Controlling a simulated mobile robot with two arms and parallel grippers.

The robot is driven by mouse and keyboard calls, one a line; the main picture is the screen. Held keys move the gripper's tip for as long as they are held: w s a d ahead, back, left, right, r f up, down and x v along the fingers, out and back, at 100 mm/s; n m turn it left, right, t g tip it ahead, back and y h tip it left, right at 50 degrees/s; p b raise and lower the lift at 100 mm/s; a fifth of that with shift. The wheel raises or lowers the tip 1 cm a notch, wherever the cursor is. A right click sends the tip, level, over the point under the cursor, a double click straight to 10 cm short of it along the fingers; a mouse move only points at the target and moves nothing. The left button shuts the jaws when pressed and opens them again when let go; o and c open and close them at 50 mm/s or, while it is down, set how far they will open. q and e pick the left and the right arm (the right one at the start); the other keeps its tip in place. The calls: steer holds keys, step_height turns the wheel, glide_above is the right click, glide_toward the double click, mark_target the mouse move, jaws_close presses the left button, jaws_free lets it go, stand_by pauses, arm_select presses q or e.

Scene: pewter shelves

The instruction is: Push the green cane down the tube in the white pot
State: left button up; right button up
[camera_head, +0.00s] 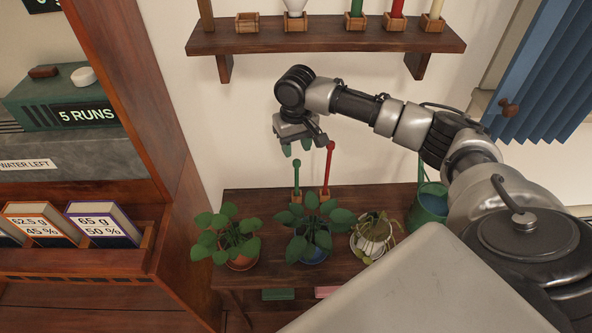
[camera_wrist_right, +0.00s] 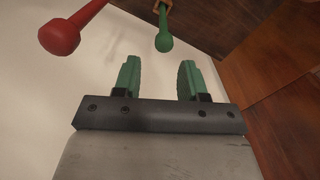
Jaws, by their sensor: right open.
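The green cane (camera_head: 296,176) stands upright in a small wooden holder at the back of the plant table, its round knob on top. My right gripper (camera_head: 296,148) is open and empty just above that knob. In the right wrist view the green cane's knob (camera_wrist_right: 164,42) shows beyond the gap between the open fingers (camera_wrist_right: 158,80), apart from both. The white pot (camera_head: 374,243) holds a drooping, yellowish plant at the right of the row of pots. I cannot make out the tube in it. My left gripper is not in view.
A red cane (camera_head: 329,165) stands close right of the green one; its knob (camera_wrist_right: 60,37) also shows in the wrist view. A terracotta pot (camera_head: 241,262), a blue pot (camera_head: 313,256) and a green watering can (camera_head: 430,205) share the table (camera_head: 345,268). A shelf (camera_head: 330,41) hangs above.

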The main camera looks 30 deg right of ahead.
mark_target(297, 160)
steer(key=f, duration=0.2)
steer(key=f+b, duration=0.1)
steer(key=f, duration=0.1)
steer(key=s+f, duration=0.1)
steer(key=f, duration=0.1)
steer(key=shift+s+a+f, duration=0.1)
steer(key=shift+a+f, duration=0.05)
steer(key=shift+a, duration=0.15)
steer(key=shift+f, duration=0.35)
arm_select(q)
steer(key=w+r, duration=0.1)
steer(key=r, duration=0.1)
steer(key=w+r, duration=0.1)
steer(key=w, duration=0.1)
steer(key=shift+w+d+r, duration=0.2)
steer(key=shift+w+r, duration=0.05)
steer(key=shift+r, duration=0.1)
arm_select(e)
jaws_close()
